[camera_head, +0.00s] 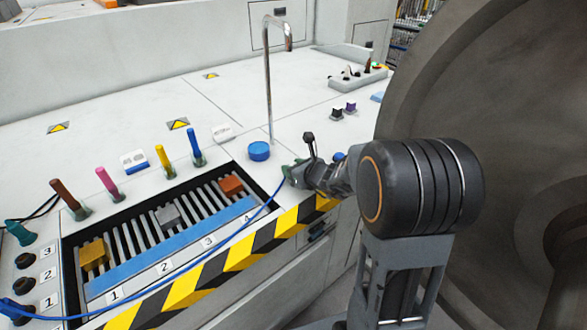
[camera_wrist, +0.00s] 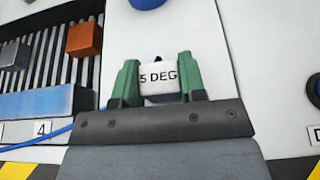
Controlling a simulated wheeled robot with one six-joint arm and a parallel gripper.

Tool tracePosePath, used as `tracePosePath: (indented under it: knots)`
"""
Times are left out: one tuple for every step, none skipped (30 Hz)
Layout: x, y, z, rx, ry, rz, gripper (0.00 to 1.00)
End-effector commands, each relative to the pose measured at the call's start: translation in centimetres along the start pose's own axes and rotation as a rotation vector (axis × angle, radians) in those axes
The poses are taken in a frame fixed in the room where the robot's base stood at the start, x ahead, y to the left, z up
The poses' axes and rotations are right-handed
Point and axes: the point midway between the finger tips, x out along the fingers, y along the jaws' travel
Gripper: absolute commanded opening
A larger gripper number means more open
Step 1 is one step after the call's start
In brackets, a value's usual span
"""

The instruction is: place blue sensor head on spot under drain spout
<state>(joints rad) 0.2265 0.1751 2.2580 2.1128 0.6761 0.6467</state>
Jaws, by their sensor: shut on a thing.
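My gripper (camera_wrist: 158,75) is shut on a small white block labelled "5 DEG" (camera_wrist: 158,77), with a green finger on each side. A dark blue patch shows just below the label. In the head view my gripper (camera_head: 292,172) is low over the white top, right of the slatted tray, and hides the held block. The bent metal drain spout (camera_head: 268,80) rises behind it. A short blue cylinder (camera_head: 259,151) stands left of the spout's foot; I cannot tell whether it is the sensor head. The spot under the spout is not clearly visible.
The slatted tray (camera_head: 150,262) holds orange, grey and yellow blocks. Several coloured handles, such as the blue one (camera_head: 195,145), stand behind it. A blue cable (camera_head: 225,235) runs across the tray to near my gripper. A large grey wheel (camera_head: 500,80) bounds the right.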

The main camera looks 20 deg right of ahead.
Motion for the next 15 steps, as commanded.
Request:
tracePosePath:
  knots:
    - [0.12, 0.00, -0.25, -0.001, -0.001, 0.000, 0.12]
    - [0.15, 0.00, -0.33, -0.001, -0.001, 0.000, 0.12]
    - [0.08, 0.00, -0.18, 0.000, 0.000, 0.000, 0.42]
    - [0.07, 0.00, -0.17, 0.000, 0.000, 0.000, 0.45]
    - [0.07, 0.00, -0.17, 0.000, 0.000, 0.000, 0.48]
    - [0.07, 0.00, -0.17, 0.000, 0.000, 0.000, 0.51]
    - [0.07, 0.00, -0.17, 0.000, 0.000, 0.000, 0.54]
    - [0.07, 0.00, -0.17, 0.000, 0.000, 0.000, 0.57]
    - [0.07, 0.00, -0.17, 0.000, 0.000, 0.000, 0.61]
    - [0.07, 0.00, -0.17, 0.000, 0.000, 0.000, 0.64]
    - [0.07, 0.00, -0.17, 0.000, 0.000, 0.000, 0.64]
    - [0.07, 0.00, -0.17, 0.000, 0.000, 0.000, 0.64]
    - [0.07, 0.00, -0.17, 0.000, 0.000, 0.000, 0.64]
    - [0.07, 0.00, -0.17, 0.000, 0.000, 0.000, 0.64]
    - [0.07, 0.00, -0.17, 0.000, 0.000, 0.000, 0.64]
